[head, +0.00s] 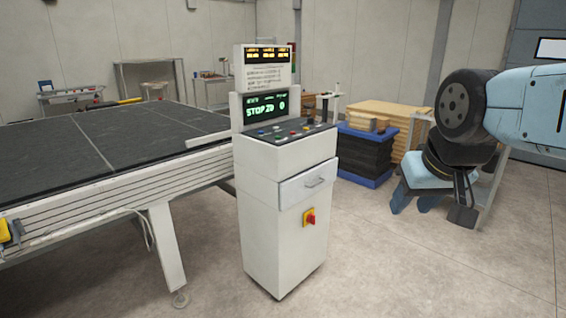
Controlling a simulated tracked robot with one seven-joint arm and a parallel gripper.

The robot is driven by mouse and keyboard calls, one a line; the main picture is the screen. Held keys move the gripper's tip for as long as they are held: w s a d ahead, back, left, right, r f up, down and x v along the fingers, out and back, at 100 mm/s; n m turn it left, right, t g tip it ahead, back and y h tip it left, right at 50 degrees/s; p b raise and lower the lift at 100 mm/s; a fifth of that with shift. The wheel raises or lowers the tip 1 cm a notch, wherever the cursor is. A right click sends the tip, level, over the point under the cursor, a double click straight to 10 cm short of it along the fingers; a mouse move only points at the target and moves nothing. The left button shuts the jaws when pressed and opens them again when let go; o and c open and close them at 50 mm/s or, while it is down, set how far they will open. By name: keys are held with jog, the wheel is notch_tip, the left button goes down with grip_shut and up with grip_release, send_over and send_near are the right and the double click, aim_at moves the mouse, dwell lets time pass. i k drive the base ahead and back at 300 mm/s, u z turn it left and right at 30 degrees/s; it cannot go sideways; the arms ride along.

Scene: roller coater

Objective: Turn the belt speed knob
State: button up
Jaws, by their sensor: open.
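The control cabinet (283,210) stands in the middle of the head view, with a sloped panel (290,133) of several small coloured buttons and knobs on top. These are too small to tell which one is the belt speed knob. A screen (265,108) above the panel shows green text that seems to read "STOP 20 0". My gripper (411,209) is to the right of the cabinet, apart from it and pointing down.
A long dark-topped conveyor table (90,140) is at left. Dark stacked sheets (368,156) and wooden boards (390,116) lie behind. The floor in front is clear.

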aim_at(310, 120)
jog(key=u, duration=0.15)
jog(key=i, duration=2.35)
jog(key=u, duration=0.2)
